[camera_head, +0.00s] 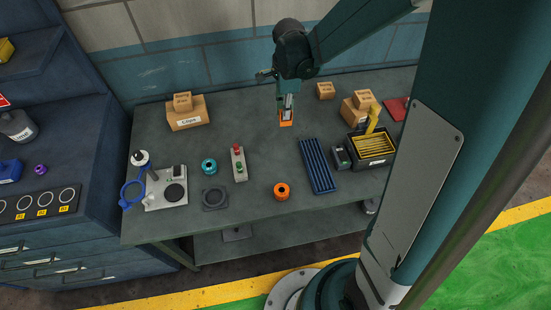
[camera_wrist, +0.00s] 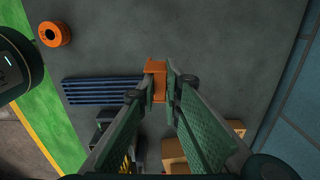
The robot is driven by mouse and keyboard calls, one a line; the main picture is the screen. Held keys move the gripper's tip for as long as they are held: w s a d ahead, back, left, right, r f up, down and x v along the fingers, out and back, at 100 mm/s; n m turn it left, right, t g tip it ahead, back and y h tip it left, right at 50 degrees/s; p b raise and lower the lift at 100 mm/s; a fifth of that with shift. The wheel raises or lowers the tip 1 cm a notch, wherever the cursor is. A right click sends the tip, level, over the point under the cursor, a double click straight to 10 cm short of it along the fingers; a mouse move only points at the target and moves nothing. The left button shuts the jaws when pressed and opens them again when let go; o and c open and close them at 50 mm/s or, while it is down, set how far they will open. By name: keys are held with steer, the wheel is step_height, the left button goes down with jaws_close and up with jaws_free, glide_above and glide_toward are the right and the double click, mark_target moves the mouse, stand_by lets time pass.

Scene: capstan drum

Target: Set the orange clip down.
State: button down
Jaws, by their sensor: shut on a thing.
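The orange clip (camera_head: 286,122) is at my gripper (camera_head: 287,104) over the back middle of the grey workbench (camera_head: 265,140). In the wrist view the orange clip (camera_wrist: 156,67) sits between the two fingertips (camera_wrist: 160,82), and the fingers are shut on it. The fingers hide part of the clip. I cannot tell whether its underside touches the bench top or hangs just above it.
A blue ribbed tray (camera_head: 318,165), an orange roll (camera_head: 282,191) and a control box (camera_head: 239,165) stand nearer the front. Bench around the clip is bare.

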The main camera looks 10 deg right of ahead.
steer(key=s+a, duration=0.5)
steer(key=s, duration=0.3)
steer(key=shift+s+a+f+n, duration=0.15)
steer(key=shift+s+a+n, duration=0.1)
steer(key=shift+a+n, duration=0.05)
steer(key=shift+f, duration=0.15)
steer(key=shift+f+b, duration=0.3)
steer(key=shift+f, duration=2.5)
steer(key=shift+f, duration=2.05)
steer(key=shift+f+b, duration=0.2)
steer(key=shift+b, duration=0.15)
steer(key=c, duration=2.5)
jaws_free()
steer(key=shift+r, duration=0.3)
